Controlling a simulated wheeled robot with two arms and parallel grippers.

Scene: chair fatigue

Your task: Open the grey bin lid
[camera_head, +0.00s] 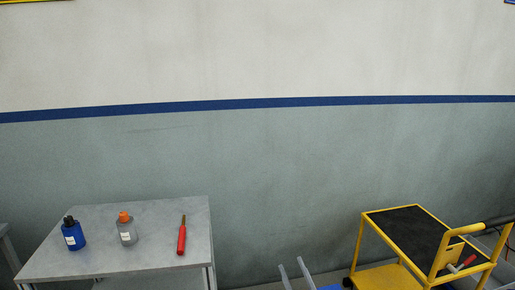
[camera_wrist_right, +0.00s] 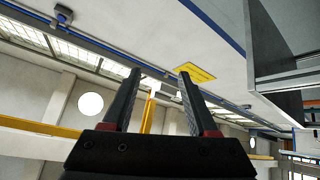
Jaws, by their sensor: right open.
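My left gripper is in neither view.
A grey table (camera_head: 155,265) at left bears a blue bottle (camera_head: 73,235), a clear bottle with orange cap (camera_head: 126,231) and a red-handled tool (camera_head: 182,238). A yellow trolley (camera_head: 390,275) stands at right. A yellow sign (camera_wrist_right: 195,72) shows in the wrist view.

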